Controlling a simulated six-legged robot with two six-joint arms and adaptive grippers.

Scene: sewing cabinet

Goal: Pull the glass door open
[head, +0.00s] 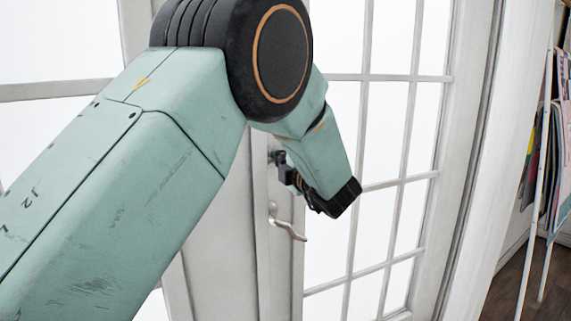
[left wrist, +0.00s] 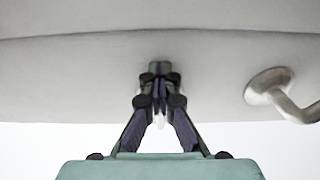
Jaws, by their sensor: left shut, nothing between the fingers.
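The glass door (head: 282,280) is white-framed with a grid of bright panes and fills the middle of the head view. It looks closed against the white frame beside it. Its silver lever handle (head: 285,222) sits on the door's left stile, and it also shows at the right of the left wrist view (left wrist: 280,95). My left gripper (head: 279,158) is above the handle in the head view, close to the stile, with its fingers shut and empty. In the left wrist view the gripper (left wrist: 160,75) points at the white frame, apart from the handle. My right gripper is out of view.
White paned sections (head: 60,90) stand to the left, partly behind my left arm. A white curtain-like panel (head: 505,140) hangs on the right. Beyond it, colourful sheets (head: 555,150) hang on a white rack above a dark wooden floor (head: 540,290).

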